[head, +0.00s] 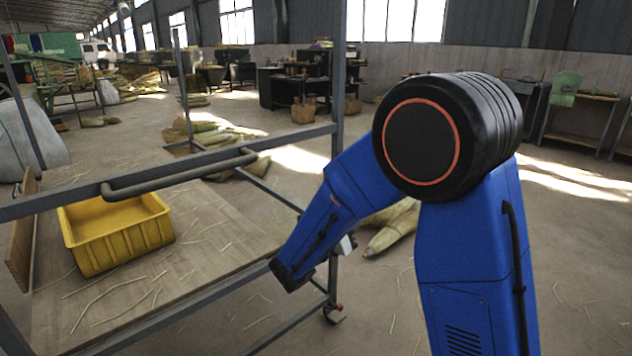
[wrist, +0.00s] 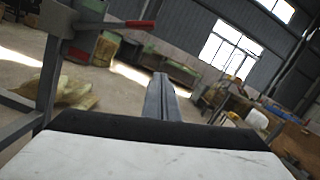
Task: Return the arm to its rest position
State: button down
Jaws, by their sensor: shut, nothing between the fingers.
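My blue arm (head: 478,250) is folded in front of the head camera, with its large black joint (head: 418,140) high and the forearm (head: 325,220) sloping down to the left. My gripper (wrist: 161,88) shows in the wrist view as grey fingers pressed together with nothing between them. In the head view the gripper is mostly hidden behind the forearm. The forearm's lower end overlaps the right side of the cart in the picture; I cannot tell how far apart they are.
A grey metal cart frame (head: 339,90) stands at the left, with a wooden shelf (head: 215,290). A yellow crate (head: 120,247) sits on the shelf among loose straws. Bundles of broom straw (head: 393,228) lie on the floor behind. Floor at the right (head: 580,250) is open.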

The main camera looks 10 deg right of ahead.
jog(key=s+d+f+m+g+y, duration=0.2)
jog(key=s+d+m+g+y, duration=0.3)
jog(key=s+d+m+g, duration=1)
jog(key=s+a+m+t+y, duration=0.3)
jog(key=s+m, duration=0.4)
jog(key=s, duration=0.3)
jog(key=s+a+m+t+y, duration=0.3)
jog(key=s+m+y, duration=0.3)
jog(key=s, duration=0.4)
jog(key=shift+a+f+m+t+y, duration=0.3)
jog(key=shift+m+t+y, duration=0.1)
jog(key=shift+t+y, duration=0.5)
